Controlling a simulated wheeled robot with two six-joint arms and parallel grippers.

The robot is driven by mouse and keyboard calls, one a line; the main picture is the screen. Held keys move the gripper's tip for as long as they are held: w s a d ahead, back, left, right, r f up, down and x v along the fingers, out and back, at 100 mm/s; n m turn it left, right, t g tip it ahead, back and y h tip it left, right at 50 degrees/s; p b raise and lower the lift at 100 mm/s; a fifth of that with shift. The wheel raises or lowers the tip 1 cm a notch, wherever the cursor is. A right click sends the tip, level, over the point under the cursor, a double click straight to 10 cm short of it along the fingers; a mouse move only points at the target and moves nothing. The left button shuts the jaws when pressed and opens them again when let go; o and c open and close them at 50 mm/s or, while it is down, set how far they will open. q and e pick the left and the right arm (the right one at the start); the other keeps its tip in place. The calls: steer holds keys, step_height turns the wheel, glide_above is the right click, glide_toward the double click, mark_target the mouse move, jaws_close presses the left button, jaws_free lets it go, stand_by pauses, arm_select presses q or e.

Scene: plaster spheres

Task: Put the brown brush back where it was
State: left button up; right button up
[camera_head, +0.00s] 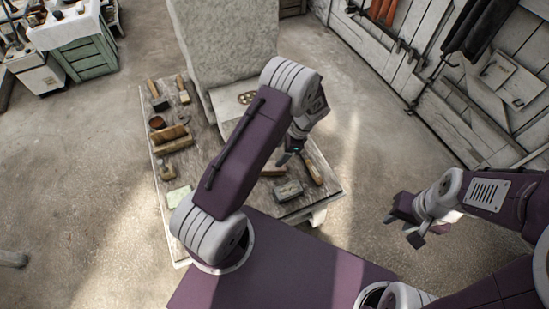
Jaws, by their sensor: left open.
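My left gripper (289,153) is open above the right part of the low wooden work table (163,223), its fingers pointing down. A brown wooden-handled tool (313,169), possibly the brush, lies just right of and below the gripper. A small brown piece (272,171), partly hidden by my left arm, lies just below it. I cannot tell for certain which of these is the brown brush. Nothing shows between the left fingers. My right gripper (402,229) is open and empty, off to the right over the floor.
A grey box-like tool (288,191) lies near the table's front right. Wooden blocks (170,138), a round brown bowl (156,122) and handled tools (183,89) lie on the left. A large pale block (222,45) stands at the back. My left arm hides the table's middle.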

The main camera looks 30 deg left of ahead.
arm_select(q)
steer(key=s+d+r+n+t+h, duration=0.1)
steer(key=s+r+n+h, duration=0.1)
steer(key=s+r+n, duration=0.4)
steer(key=s+d+r+n+t+h, duration=0.2)
steer(key=s+r+n, duration=0.5)
steer(key=s+r, duration=0.1)
steer(key=shift+s+d+r, duration=0.3)
steer(key=shift+s+r, duration=0.05)
